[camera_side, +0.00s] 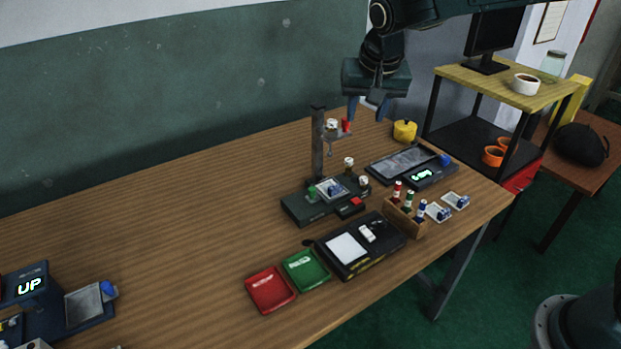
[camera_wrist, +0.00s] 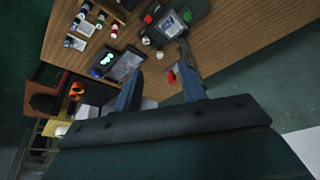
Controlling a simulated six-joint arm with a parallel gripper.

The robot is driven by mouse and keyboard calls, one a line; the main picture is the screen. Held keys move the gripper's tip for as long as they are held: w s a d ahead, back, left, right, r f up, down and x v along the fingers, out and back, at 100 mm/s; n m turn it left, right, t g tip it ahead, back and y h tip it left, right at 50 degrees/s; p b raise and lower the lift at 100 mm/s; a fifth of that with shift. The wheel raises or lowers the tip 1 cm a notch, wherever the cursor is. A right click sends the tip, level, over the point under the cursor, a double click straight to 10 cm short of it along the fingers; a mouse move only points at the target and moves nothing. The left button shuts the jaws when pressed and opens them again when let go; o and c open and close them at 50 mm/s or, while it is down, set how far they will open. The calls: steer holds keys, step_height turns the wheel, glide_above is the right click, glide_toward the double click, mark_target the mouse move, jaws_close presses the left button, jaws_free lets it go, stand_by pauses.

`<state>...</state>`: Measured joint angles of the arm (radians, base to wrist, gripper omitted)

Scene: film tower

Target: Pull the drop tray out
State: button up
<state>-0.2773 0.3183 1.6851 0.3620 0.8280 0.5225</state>
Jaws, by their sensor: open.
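My gripper (camera_side: 376,106) is open and empty, pointing down above the back of the table, just right of the tower's top. Its two fingers show in the wrist view (camera_wrist: 161,62), with a red knob (camera_wrist: 171,77) visible between them. I cannot tell for certain which part is the drop tray. A dark flat unit (camera_side: 398,160) with a grey panel, blue knob (camera_side: 446,160) and lit green display lies at the back right. A second grey tray (camera_side: 88,302) with a blue knob (camera_side: 108,290) sticks out of the unit reading UP at the lower left. My gripper touches neither.
The tower post (camera_side: 317,145) stands on a dark base (camera_side: 325,200) with a small card. A yellow pot (camera_side: 404,131), wooden bottle rack (camera_side: 405,218), black scale-like unit (camera_side: 360,245), red tray (camera_side: 270,289) and green tray (camera_side: 306,269) surround it. The table's left middle is clear.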

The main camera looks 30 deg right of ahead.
steer(key=w+a+f+m, duration=0.1)
steer(key=w+a+f, duration=0.3)
steer(key=w+f, duration=0.25)
steer(key=m+h, duration=0.1)
steer(key=m, duration=0.1)
glide_above(312, 189)
steer(key=s+a, duration=0.4)
step_height(312, 189, down, 8)
steer(key=shift+r+g, duration=0.2)
steer(key=shift+g, duration=0.1)
steer(key=shift+f, duration=0.15)
steer(key=x, duration=1.3)
steer(key=shift+d+f, duration=0.15)
steer(key=shift+d, duration=0.15)
jaws_close()
